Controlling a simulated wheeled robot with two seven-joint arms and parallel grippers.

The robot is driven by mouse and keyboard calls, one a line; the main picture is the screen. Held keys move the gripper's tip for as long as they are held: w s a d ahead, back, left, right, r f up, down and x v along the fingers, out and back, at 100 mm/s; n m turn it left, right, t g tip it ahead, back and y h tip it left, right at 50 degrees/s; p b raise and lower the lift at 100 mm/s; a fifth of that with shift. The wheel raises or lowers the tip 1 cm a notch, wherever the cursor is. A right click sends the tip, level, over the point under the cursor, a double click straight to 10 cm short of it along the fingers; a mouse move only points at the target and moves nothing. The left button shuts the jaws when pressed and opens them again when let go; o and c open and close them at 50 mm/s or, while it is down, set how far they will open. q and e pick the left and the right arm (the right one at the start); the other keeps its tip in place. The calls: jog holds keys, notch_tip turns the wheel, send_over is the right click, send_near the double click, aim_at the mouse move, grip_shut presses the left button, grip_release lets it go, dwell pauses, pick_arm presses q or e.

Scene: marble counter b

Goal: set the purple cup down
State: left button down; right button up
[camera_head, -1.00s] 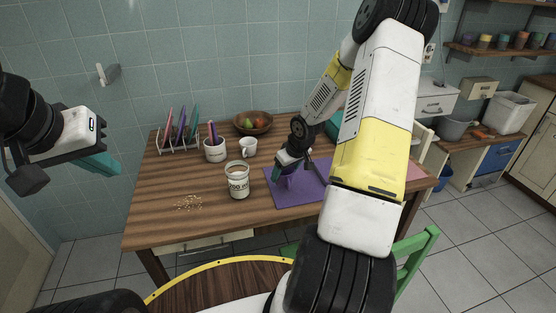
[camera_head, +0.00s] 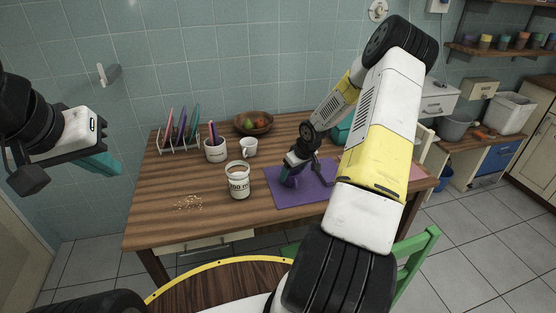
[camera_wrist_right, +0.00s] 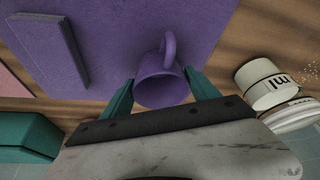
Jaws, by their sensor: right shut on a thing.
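The purple cup (camera_wrist_right: 163,82) sits between the teal fingers of my right gripper (camera_wrist_right: 160,92) in the right wrist view, its handle pointing away from the wrist. In the head view the right gripper (camera_head: 287,173) is low over the purple mat (camera_head: 306,194), with the cup (camera_head: 292,183) partly hidden by the fingers and hard to tell from the mat. I cannot tell whether the cup touches the mat. My left gripper (camera_head: 101,163) hangs in the air at the left, away from the table; its jaw opening does not show clearly.
A labelled jar (camera_head: 238,184) stands left of the mat. A white mug (camera_head: 249,147), a utensil pot (camera_head: 215,150), a plate rack (camera_head: 179,143) and a fruit bowl (camera_head: 253,124) stand behind. The front left table is mostly clear.

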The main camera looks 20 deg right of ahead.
jog(key=o, duration=1.5)
jog(key=v, duration=1.2)
jog(key=s+a+r+m+h, duration=0.1)
jog(key=s+a+r, duration=0.4)
jog(key=r, duration=0.3)
jog(key=s+a+r+h, duration=0.1)
jog(key=s+a+r, duration=0.35)
jog(key=r, duration=0.35)
jog(key=s+a+r+y, duration=0.1)
jog(key=s+a+r, duration=0.2)
jog(key=s, duration=0.2)
jog(key=s+a+r+m+t+y, duration=0.1)
jog(key=s+a+r, duration=0.1)
jog(key=s, duration=0.3)
jog(key=s+a+r+m+t, duration=0.1)
jog(key=s+a+r, duration=0.2)
jog(key=s, duration=0.3)
jog(key=shift+a+r+y, duration=0.35)
jog(key=shift+r+y, duration=0.05)
jog(key=shift+r, duration=0.1)
